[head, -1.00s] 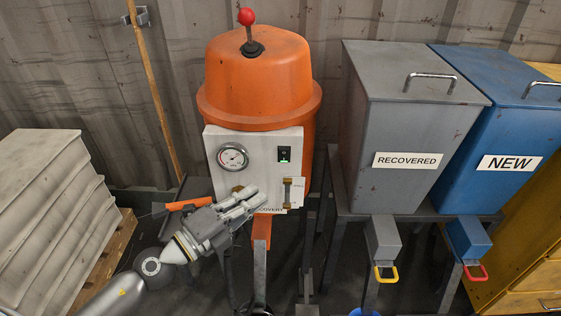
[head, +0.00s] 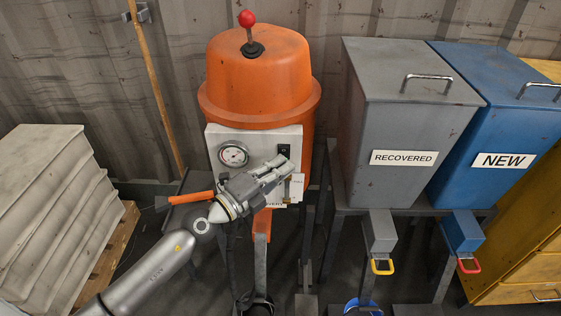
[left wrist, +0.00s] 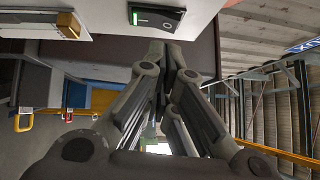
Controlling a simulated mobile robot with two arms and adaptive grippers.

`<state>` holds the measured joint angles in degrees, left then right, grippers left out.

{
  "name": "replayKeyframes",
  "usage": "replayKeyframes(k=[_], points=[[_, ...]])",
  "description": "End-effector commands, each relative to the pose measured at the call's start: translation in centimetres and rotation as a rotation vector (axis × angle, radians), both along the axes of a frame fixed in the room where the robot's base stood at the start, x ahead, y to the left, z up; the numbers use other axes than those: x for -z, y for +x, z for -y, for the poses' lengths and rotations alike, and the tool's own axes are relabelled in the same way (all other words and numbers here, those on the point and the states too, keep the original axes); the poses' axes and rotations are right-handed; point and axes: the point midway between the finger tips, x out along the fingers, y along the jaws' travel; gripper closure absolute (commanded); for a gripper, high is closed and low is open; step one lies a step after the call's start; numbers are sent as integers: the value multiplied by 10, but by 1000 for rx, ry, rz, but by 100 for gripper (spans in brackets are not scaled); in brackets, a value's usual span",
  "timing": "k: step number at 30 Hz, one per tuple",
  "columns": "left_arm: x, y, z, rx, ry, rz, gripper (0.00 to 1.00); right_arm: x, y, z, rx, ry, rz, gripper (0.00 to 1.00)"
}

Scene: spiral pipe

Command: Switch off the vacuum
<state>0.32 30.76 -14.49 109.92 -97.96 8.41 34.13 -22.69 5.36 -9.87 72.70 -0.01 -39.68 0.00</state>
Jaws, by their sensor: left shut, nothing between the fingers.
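The vacuum is an orange tank (head: 258,85) with a white control panel (head: 250,140) on its front. A black rocker switch (head: 284,150) sits on the panel's upper right, partly hidden by my gripper in the head view. The switch also shows at the top of the left wrist view (left wrist: 157,17), with a green lit part. My left gripper (head: 288,165) is shut and empty, just in front of and below the switch. In the left wrist view its fingertips (left wrist: 168,48) are together below the switch; I cannot tell whether they touch the panel. My right gripper is not in view.
A gauge (head: 233,154) and a brass-ended handle (head: 291,187) are on the panel. A red-knobbed lever (head: 247,20) tops the tank. Grey (head: 400,120) and blue (head: 500,110) bins stand right, stacked pale sacks (head: 50,210) left. An orange-handled tool (head: 190,198) lies beside my arm.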

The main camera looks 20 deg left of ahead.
Motion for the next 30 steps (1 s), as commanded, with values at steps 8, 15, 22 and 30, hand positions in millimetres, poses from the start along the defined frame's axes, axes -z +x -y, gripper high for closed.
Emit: replayKeyframes(k=[8, 15, 22, 30], points=[[-1, 15, -4, 1, 0, -1, 100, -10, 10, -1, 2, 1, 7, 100], [-1, 15, -4, 1, 0, -1, 100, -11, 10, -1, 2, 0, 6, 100], [-4, 18, -5, 0, -1, -2, 100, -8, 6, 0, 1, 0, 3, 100], [-4, 20, -6, 0, -1, -3, 100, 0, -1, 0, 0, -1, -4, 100]])
